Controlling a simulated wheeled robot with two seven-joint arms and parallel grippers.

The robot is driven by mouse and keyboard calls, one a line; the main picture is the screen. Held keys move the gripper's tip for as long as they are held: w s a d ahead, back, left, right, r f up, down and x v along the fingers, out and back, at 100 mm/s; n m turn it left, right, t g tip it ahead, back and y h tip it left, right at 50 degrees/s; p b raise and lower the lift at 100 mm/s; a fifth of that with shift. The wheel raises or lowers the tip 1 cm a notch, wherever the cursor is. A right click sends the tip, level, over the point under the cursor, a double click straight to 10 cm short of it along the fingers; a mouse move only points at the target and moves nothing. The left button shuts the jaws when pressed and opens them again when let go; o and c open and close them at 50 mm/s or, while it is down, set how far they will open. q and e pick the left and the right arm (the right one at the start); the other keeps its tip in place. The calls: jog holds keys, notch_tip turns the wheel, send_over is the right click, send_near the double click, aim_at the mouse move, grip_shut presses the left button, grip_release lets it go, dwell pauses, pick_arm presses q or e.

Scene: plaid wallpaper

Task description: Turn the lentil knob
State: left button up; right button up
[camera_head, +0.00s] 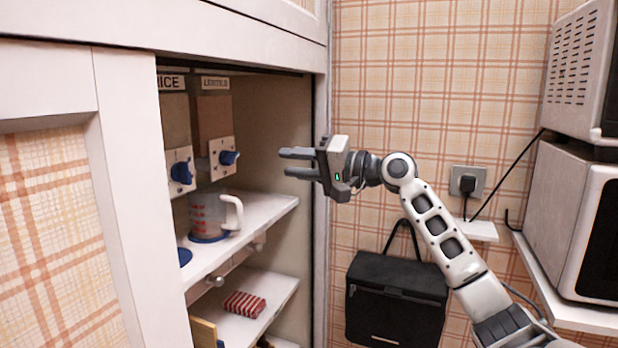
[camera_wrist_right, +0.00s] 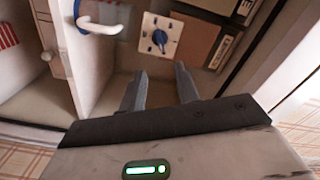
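The lentil knob (camera_head: 229,157) is blue and sits on a white plate (camera_head: 216,170) below the dispenser labelled LENTILS (camera_head: 215,83), inside the open cupboard. In the right wrist view a blue knob (camera_wrist_right: 159,38) on a white plate shows ahead of the fingers. My right gripper (camera_head: 284,162) is open and empty at the cupboard opening, right of the lentil knob and apart from it. Its two fingers also show in the right wrist view (camera_wrist_right: 161,88). The rice knob (camera_head: 182,172) is blue and sits to the left, under the RICE label. My left gripper is not in view.
A measuring jug (camera_head: 206,215) with a white handle stands on the shelf (camera_head: 255,222) below the dispensers. A red striped item (camera_head: 245,304) lies on the lower shelf. The cupboard's right edge (camera_head: 320,240) is close to my right gripper. A black bag (camera_head: 396,300) hangs on the wall.

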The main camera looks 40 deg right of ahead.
jog(key=v, duration=0.2)
jog(key=shift+s+d, duration=0.15)
jog(key=shift+s, duration=0.2)
